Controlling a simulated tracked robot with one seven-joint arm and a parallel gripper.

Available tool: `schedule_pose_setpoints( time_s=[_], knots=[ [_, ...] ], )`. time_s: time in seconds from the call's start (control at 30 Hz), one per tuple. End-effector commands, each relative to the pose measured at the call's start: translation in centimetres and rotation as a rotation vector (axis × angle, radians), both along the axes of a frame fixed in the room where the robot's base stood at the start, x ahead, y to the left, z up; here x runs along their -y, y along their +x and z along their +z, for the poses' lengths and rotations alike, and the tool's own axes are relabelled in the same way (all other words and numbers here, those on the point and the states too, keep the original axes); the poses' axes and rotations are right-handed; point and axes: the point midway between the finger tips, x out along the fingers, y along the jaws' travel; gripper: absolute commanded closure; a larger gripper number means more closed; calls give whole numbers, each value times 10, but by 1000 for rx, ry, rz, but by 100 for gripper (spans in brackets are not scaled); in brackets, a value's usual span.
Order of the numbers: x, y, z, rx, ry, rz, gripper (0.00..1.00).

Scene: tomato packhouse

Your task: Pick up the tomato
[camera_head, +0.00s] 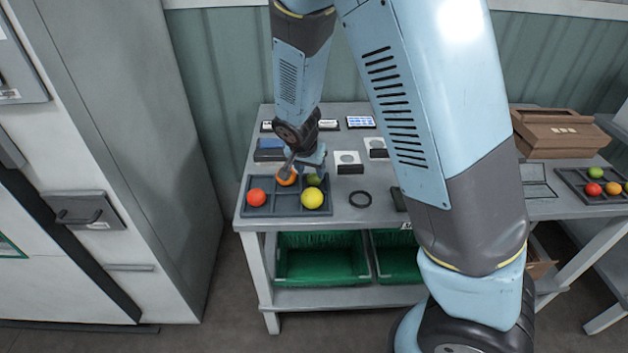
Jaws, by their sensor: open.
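A grey divided tray (285,211) sits at the left front of the table. It holds a red-orange tomato (256,197) at the front left, a yellow one (312,198) at the front right, an orange one (287,178) at the back left and a green one (313,180) at the back right. My gripper (299,170) is open, pointing down over the back of the tray. One finger is beside the orange tomato and partly covers it. I cannot tell whether it touches it.
Green crates (318,262) stand on the shelf below. A second tray (571,182) with tomatoes and a brown box (556,133) are at the right. A tall grey cabinet (130,130) stands left.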

Motion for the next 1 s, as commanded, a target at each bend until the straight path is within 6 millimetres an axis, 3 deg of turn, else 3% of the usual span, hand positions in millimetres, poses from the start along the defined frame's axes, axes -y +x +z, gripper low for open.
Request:
schedule_pose_setpoints(
  time_s=[0.3,0.63,0.87,1.0],
  knots=[
    [7,13,-32,0,-1,0,48],
    [8,15,-37,0,0,1,48],
    [8,14,-37,-1,-1,1,68],
    [8,14,-37,-2,-2,0,69]
  ],
)
